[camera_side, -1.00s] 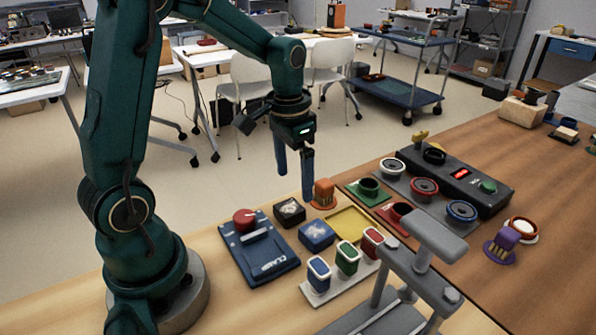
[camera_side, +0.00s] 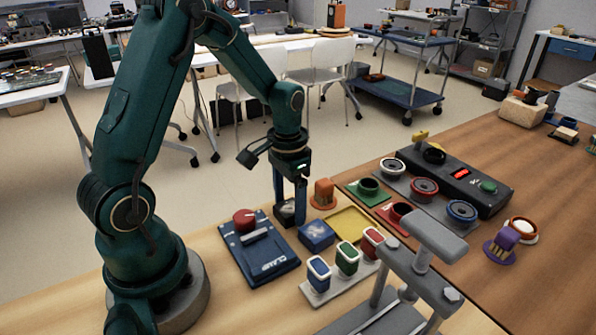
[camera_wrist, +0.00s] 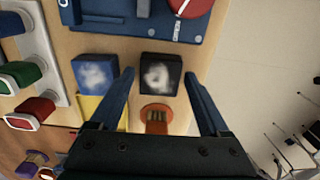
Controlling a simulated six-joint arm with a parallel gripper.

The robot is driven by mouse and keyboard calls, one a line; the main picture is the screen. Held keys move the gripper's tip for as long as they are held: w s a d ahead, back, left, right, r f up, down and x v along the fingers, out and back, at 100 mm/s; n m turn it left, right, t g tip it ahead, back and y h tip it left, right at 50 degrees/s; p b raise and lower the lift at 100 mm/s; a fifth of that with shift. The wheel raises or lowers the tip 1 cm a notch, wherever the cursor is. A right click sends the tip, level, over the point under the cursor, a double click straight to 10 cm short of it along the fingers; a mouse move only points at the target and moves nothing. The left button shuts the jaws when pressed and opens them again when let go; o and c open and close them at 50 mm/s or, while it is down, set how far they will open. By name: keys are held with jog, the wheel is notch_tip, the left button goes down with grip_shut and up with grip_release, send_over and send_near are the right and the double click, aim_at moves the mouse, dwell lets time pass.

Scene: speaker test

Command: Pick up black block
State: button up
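The black block (camera_side: 285,214) has a pale blurred mark on its top. It sits on the wooden table between the blue clamp device (camera_side: 258,248) and an orange piece (camera_side: 323,194). In the wrist view the black block (camera_wrist: 161,74) lies between my two blue fingers, with a gap on each side. My gripper (camera_side: 289,215) is open and lowered at the block in the side view, its fingers partly hiding it. The open gripper also shows in the wrist view (camera_wrist: 160,82). I cannot tell whether a finger touches the block.
A blue block (camera_side: 317,235) stands close to the black block, just outside one finger in the wrist view (camera_wrist: 95,74). A yellow tray (camera_side: 352,222) and a rack of coloured pieces (camera_side: 322,293) are nearby. A grey press-like stand (camera_side: 430,240) is at the front.

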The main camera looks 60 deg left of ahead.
jog(key=c, duration=1.1)
jog(key=shift+o, duration=0.2)
jog(key=shift+r, duration=0.15)
